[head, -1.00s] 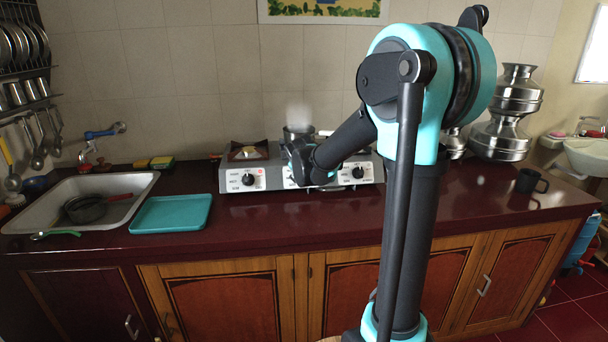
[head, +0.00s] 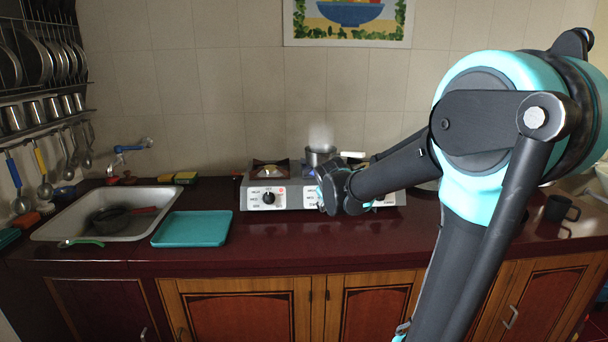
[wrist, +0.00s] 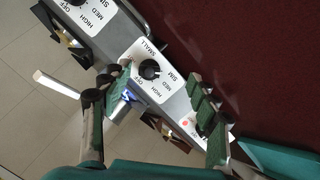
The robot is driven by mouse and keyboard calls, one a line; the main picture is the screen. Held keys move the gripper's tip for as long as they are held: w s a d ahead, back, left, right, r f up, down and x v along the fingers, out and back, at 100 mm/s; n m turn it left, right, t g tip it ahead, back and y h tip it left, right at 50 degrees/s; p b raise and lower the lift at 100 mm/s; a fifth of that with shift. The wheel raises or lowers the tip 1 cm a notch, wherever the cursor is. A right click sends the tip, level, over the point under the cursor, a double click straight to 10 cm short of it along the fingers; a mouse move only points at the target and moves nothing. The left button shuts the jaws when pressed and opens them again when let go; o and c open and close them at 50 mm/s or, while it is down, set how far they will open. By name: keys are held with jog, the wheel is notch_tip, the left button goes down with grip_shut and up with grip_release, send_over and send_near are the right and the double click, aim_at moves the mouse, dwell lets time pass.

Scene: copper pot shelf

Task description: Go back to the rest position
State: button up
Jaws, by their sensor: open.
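My gripper (wrist: 162,105) is open in the wrist view, with its green-padded fingers spread apart over the front of the stove. No object shows held between them. A stove knob (wrist: 149,69) with a white label shows beyond the gap between the fingers. In the head view my arm reaches left, with its dark wrist end in front of the stove (head: 268,196); the fingers cannot be made out there. A small steaming pot (head: 318,156) with a white handle stands on the stove behind the wrist. Its handle also shows in the wrist view (wrist: 56,85), left of the left finger.
A teal tray (head: 193,229) lies on the dark red counter (head: 260,238), beside a sink (head: 62,215) holding a dark pan (head: 112,217). A dark mug (head: 560,208) stands at the right. A rack of plates, cups and ladles hangs at left. The counter front is clear.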

jog(key=s+d+f+m+g, duration=0.1)
jog(key=s+f+m, duration=0.1)
jog(key=s+f, duration=0.3)
jog(key=s+d+f+m+g+y, duration=0.1)
jog(key=s+f, duration=0.5)
jog(key=s, duration=0.8)
jog(key=s+d+f+m+g, duration=0.2)
jog(key=s+f, duration=0.3)
jog(key=s, duration=0.4)
jog(key=shift+s+d+f+m+g+y, duration=0.25)
jog(key=shift+s+m+g+y, duration=0.15)
jog(key=shift+m+g, duration=0.2)
